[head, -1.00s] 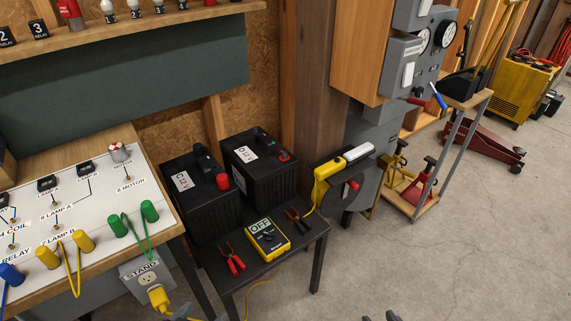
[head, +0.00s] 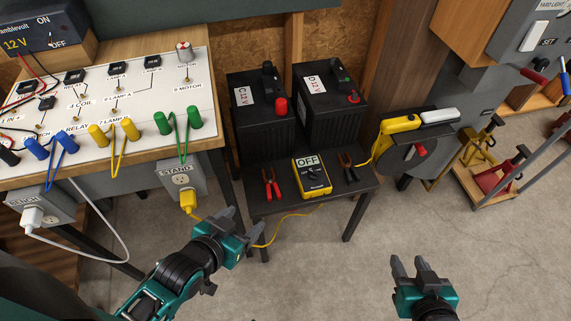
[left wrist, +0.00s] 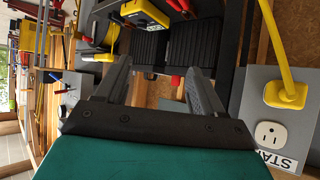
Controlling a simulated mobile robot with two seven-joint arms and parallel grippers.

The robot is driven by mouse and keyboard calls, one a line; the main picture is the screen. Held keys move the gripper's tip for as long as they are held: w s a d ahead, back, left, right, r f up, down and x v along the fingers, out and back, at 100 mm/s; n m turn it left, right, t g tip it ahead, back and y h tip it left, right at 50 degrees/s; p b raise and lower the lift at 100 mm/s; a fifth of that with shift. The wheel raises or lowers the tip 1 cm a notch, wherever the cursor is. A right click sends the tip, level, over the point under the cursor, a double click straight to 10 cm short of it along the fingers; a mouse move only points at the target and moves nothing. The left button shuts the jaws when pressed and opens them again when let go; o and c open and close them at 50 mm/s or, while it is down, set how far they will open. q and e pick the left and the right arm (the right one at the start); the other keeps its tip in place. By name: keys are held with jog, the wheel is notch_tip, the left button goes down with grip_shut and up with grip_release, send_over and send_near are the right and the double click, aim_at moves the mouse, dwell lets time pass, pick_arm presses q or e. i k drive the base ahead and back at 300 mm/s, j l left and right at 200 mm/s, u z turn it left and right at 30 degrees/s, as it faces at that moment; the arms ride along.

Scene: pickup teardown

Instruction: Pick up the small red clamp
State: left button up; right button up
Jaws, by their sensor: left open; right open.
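The small red clamp (head: 271,184) lies near the left front of the small black table (head: 275,205), left of the yellow multimeter (head: 311,178). Its red part also shows at the top edge of the left wrist view (left wrist: 179,6). A darker clamp (head: 348,168) lies right of the multimeter. My left gripper (head: 245,224) is open and empty, in front of the table's left front corner and apart from the red clamp. Its two fingers also show in the left wrist view (left wrist: 157,72). My right gripper (head: 409,265) is open and empty, right of the table over the floor.
Two black batteries, one marked C (head: 258,130) and one marked D (head: 335,110), stand behind the clamps. The stand outlet box (head: 181,177) with its yellow plug and cord is left of the table. A yellow-and-grey tool (head: 405,145) stands at the right. The floor in front is clear.

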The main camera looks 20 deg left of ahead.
aim_at(271, 183)
jog(key=i+l+u, duration=0.2)
jog(key=u, duration=0.15)
jog(key=i+l+u, duration=0.55)
jog(key=u, duration=0.15)
jog(key=l, duration=0.1)
